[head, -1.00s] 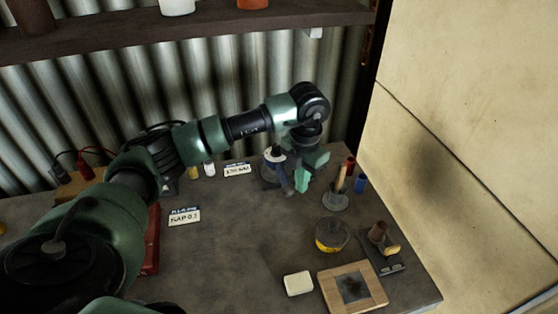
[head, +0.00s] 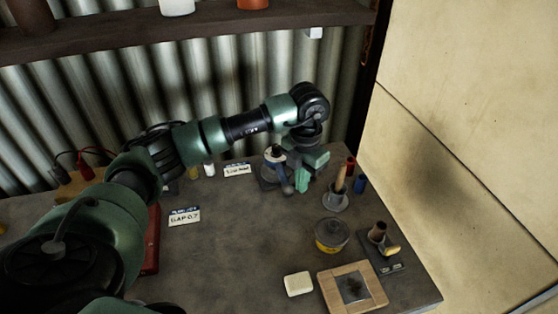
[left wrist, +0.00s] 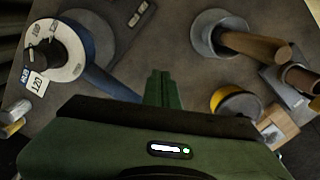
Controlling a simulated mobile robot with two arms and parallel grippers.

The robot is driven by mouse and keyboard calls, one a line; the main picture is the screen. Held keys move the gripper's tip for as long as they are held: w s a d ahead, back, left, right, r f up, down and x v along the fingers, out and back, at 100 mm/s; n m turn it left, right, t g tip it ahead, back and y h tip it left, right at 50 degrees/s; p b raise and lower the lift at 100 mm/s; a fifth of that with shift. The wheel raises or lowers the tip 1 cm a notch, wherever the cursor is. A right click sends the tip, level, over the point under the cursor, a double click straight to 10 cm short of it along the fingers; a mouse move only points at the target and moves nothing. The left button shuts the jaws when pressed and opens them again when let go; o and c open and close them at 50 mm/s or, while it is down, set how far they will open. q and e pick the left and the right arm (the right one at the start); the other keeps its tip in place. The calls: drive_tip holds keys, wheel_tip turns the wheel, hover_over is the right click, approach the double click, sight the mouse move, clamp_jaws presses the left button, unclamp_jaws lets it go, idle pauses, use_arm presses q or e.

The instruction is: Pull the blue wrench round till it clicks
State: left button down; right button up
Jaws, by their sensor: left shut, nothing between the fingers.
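The blue wrench (head: 286,183) is at the back right of the bench, on a fixture with a pale round dial (head: 274,155). In the left wrist view the wrench's blue handle (left wrist: 105,78) runs from under the dial (left wrist: 57,62) toward my gripper body, which hides its end. My left gripper (head: 302,184) points down just right of the wrench. Its green fingers (left wrist: 162,88) are together and empty, with a gap to the handle in the left wrist view. My right gripper is not in view.
Right of the gripper, a wooden-handled tool stands in a grey holder (head: 335,200). A round yellow-banded tin (head: 331,236), a wooden frame (head: 375,290) and a cream block (head: 298,284) are nearer. Small cards stand behind and left. The middle of the bench (head: 225,255) is clear.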

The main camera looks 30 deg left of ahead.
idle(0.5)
use_arm(q)
drive_tip(key=shift+s+a, duration=0.1)
drive_tip(key=shift+s, duration=0.1)
drive_tip(key=shift+s+a, duration=0.15)
drive_tip(key=shift+s, duration=0.1)
drive_tip(key=shift+s+a, duration=0.1)
drive_tip(key=shift+s, duration=0.05)
idle(0.3)
drive_tip(key=shift+s+a, duration=0.2)
drive_tip(key=shift+s, duration=0.2)
idle(0.4)
